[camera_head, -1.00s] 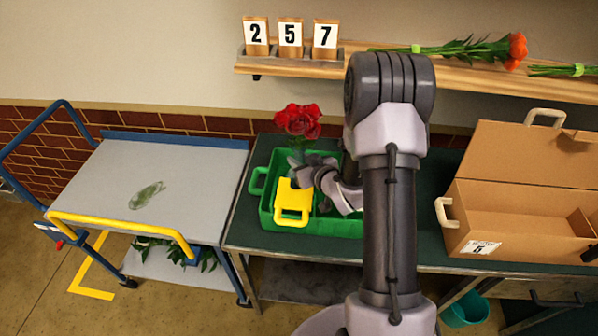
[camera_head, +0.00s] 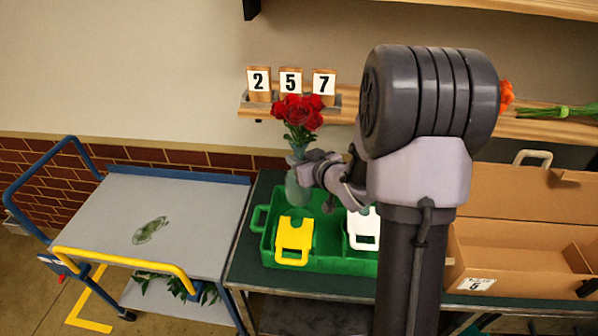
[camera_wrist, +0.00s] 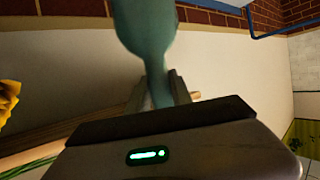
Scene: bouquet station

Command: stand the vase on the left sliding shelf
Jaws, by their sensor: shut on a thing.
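A bluish-green glass vase (camera_head: 297,180) with red roses (camera_head: 298,112) in it is held upright above the green crate (camera_head: 262,240). My gripper (camera_head: 308,168) is shut on the vase, around its narrower part. In the wrist view the vase (camera_wrist: 147,25) stands out between the two fingers of my gripper (camera_wrist: 160,90). The crate holds a yellow-handled piece (camera_head: 294,240) and a white-handled piece (camera_head: 363,230). No thing in view is clearly a sliding shelf, so I cannot tell where the left one is.
A grey-topped cart (camera_head: 190,215) with a yellow rail stands left, with a green leafy shape on top. Number cards (camera_head: 290,84) sit on a wall shelf behind the vase. An open cardboard box (camera_head: 520,250) stands at the right.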

